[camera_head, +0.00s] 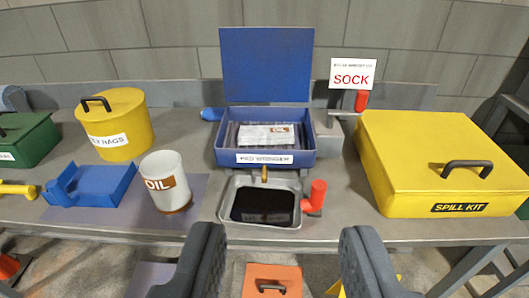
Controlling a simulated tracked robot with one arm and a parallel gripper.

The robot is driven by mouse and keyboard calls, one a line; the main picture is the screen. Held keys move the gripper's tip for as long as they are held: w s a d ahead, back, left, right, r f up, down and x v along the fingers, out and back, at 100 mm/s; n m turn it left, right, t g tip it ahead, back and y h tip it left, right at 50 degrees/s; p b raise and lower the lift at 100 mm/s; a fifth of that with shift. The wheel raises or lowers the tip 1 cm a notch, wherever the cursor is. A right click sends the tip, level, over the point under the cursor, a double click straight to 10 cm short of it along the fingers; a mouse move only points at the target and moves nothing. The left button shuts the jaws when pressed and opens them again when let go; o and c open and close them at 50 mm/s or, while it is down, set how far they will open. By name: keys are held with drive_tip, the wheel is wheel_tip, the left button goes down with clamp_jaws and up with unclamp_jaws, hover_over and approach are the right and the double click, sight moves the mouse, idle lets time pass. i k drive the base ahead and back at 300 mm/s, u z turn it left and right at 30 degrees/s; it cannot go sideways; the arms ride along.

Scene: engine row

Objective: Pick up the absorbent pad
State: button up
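A blue box (222,158) with its lid (266,64) raised stands at the middle of the bench. Its front label is too small to read surely. Inside lie grey layers and a flat white piece (266,136) with a brown mark; I cannot tell which of these is the absorbent pad. My gripper (281,234) is open and empty, its two dark fingers wide apart at the bottom of the view, in front of the bench edge. The closed yellow box marked SPILL KIT (430,150) stands at the right; its inside is hidden.
A metal tray (226,204) of dark liquid sits before the blue box, with a red handle (317,194) beside it. An OIL can (165,183), blue holder (92,189) and yellow bin (118,125) stand left. A SOCK sign (352,73) stands behind.

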sight(273, 134)
drive_tip(key=u, duration=0.2)
drive_tip(key=i, duration=1.25)
drive_tip(key=z, duration=0.2)
